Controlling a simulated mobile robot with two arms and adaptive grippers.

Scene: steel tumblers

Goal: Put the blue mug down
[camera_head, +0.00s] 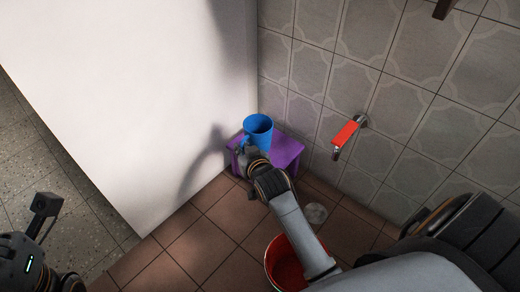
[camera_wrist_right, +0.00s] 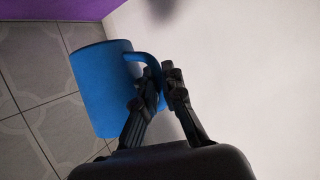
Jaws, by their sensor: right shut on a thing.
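The blue mug (camera_head: 258,128) is at the corner, above or on the purple stool (camera_head: 287,151), with its open top up in the head view. My right gripper (camera_head: 246,147) is shut on the mug's handle. In the right wrist view its fingers (camera_wrist_right: 164,80) close at the handle of the blue mug (camera_wrist_right: 103,88). There a strip of tile shows between the mug and the purple stool (camera_wrist_right: 60,8), so they look apart.
A white panel (camera_head: 140,90) stands close on the left of the stool. A tap with a red handle (camera_head: 346,132) juts from the tiled wall at the right. A red bucket (camera_head: 271,265) stands on the brown floor below my right arm.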

